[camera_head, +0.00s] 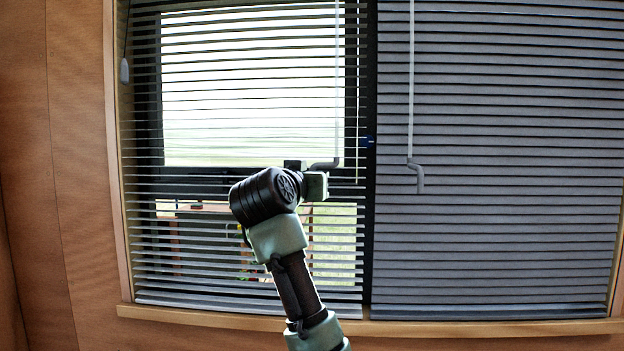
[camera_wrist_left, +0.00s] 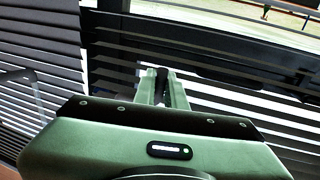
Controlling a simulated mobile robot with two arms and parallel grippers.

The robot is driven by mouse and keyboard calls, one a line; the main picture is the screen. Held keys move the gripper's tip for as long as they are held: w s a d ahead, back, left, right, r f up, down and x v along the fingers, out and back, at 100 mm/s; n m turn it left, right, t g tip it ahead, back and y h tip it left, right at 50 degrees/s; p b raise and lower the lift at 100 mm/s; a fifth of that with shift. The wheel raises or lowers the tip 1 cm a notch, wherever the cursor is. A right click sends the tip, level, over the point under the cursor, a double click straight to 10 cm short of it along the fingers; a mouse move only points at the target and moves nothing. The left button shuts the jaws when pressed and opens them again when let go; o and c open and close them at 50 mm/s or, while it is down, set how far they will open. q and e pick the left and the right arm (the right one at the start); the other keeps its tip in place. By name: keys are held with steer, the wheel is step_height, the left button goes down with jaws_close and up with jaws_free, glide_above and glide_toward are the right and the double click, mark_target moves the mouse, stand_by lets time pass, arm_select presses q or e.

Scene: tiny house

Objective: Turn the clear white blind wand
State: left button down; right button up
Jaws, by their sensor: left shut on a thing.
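The clear white blind wand (camera_head: 337,80) hangs in front of the left blind (camera_head: 250,112), near that blind's right side. Its bent grey lower end (camera_head: 325,164) is at my left gripper (camera_head: 316,184), which reaches up from below. The gripper is shut on this lower end; the arm and wrist partly hide the grip in the head view. In the left wrist view, the two green fingers (camera_wrist_left: 163,90) are close together with a small dark piece between their tips. The left blind's slats are open and daylight shows through. My right gripper is not in view.
A second wand (camera_head: 411,80) with a hooked grey end hangs on the right blind (camera_head: 500,180), whose slats look closed. A cord with a grey tassel (camera_head: 124,71) hangs at the far left. A wooden sill (camera_head: 420,328) runs below.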

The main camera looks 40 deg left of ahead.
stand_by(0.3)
arm_select(q)
steer(key=c, duration=1.5)
jaws_free()
steer(key=shift+w, duration=0.1)
steer(key=b+v, duration=0.2)
steer(key=v, duration=0.5)
steer(key=shift+s+b, duration=0.4)
